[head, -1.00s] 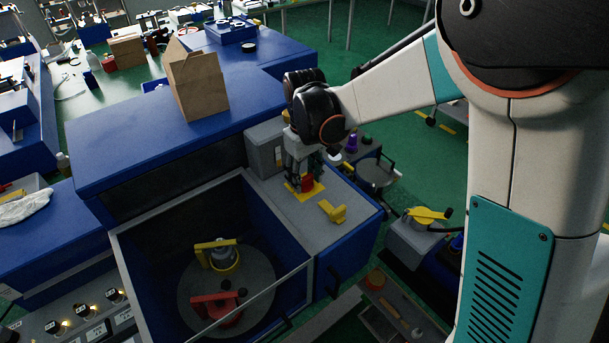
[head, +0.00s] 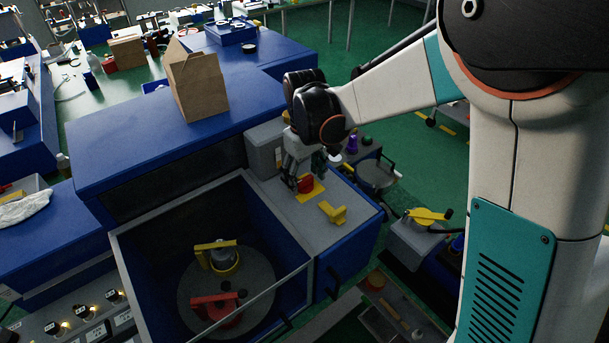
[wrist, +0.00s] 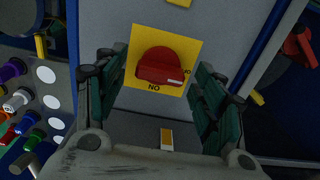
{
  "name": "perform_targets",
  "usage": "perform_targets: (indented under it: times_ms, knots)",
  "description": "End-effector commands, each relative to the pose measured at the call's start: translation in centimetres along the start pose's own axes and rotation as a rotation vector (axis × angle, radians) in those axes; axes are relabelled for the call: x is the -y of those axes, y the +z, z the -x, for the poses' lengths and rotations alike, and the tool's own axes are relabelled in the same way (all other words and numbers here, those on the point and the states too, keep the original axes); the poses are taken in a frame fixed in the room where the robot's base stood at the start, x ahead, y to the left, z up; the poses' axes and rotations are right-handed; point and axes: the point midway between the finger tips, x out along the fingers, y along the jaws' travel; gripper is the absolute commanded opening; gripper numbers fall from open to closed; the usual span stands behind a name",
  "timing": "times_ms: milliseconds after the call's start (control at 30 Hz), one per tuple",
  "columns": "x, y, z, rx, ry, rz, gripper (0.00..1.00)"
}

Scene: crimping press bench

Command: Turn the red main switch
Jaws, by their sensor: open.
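The red main switch (wrist: 160,67) is a round red knob on a yellow plate (wrist: 190,38) fixed to the grey panel. In the wrist view it sits between and ahead of my open fingers, with clear gaps on both sides. A white mark shows on the right end of its grip, and lettering on the plate is partly readable. In the head view the switch (head: 305,184) is on the press's grey top, with my gripper (head: 300,178) just above it, fingers apart. I cannot tell whether the fingertips reach down beside the knob.
A grey box (head: 265,147) stands left of my gripper. Coloured buttons (wrist: 25,110) lie at the wrist view's left. The open press bay (head: 255,260) is in front.

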Motion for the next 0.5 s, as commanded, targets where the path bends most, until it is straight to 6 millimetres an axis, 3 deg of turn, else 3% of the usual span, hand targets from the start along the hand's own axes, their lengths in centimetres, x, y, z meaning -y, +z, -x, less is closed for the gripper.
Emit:
perform_targets:
  times_ms: [167, 500]
  knots:
    - [0.0, 0.0, 1.9, 0.0, 0.0, 0.0, 0.63]
    - [0.0, 0.0, 8.7, 0.0, 0.0, 0.0, 0.63]
